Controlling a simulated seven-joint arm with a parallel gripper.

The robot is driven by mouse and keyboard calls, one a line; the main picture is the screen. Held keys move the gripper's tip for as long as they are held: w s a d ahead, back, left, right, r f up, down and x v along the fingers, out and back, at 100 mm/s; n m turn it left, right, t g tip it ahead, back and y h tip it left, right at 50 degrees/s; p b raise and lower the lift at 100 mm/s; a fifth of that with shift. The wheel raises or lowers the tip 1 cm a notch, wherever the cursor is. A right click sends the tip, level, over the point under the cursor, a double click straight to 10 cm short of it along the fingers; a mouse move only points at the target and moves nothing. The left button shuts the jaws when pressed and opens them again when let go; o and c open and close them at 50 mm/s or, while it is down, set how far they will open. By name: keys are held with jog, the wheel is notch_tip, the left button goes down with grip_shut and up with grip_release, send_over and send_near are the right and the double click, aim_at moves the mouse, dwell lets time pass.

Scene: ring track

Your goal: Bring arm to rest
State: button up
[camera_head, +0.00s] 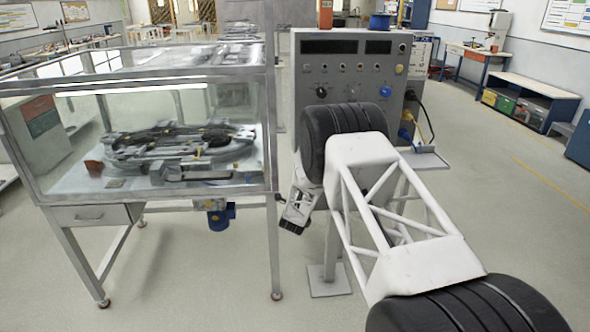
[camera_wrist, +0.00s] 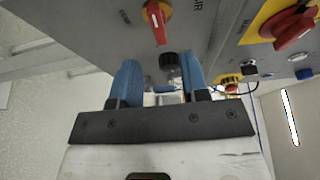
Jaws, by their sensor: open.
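My arm, with white truss links and black joints, reaches forward in the head view in front of a grey control panel (camera_head: 345,75). My gripper's blue fingers show in the wrist view (camera_wrist: 160,78); they are apart, with nothing visibly held. The fingers point toward a grey panel face with a red rotary switch (camera_wrist: 157,20) just beyond them. A black knob (camera_wrist: 169,65) shows between the fingertips; whether they touch anything cannot be told. In the head view I cannot clearly make out the fingers.
A glass-walled case (camera_head: 165,188) on a metal stand holds the ring track (camera_head: 180,145), close left of my arm. A red switch on a yellow plate (camera_wrist: 293,27) is at the wrist view's upper right. A bench (camera_head: 530,95) stands far right; the right floor is open.

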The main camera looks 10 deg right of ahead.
jog(key=s+a+r+n+g+y, duration=0.1)
jog(key=s+r+n+y, duration=0.15)
jog(key=r, duration=0.65)
jog(key=s+r+n+g+y, duration=0.15)
jog(key=s+r+n, duration=0.25)
jog(key=r, duration=0.4)
jog(key=s+r+n+g+y, duration=0.3)
jog(key=s+r+n, duration=0.3)
jog(key=s+r, duration=0.75)
jog(key=s+d+r+n+g, duration=0.1)
jog(key=s+n+g, duration=0.3)
jog(key=s, duration=2)
jog(key=s+d+r+n+g, duration=0.2)
jog(key=s+n, duration=0.4)
jog(key=s, duration=1.9)
jog(key=shift+s+d+g+h, duration=0.3)
jog(key=shift+d+g, duration=0.25)
jog(key=shift+g, duration=0.7)
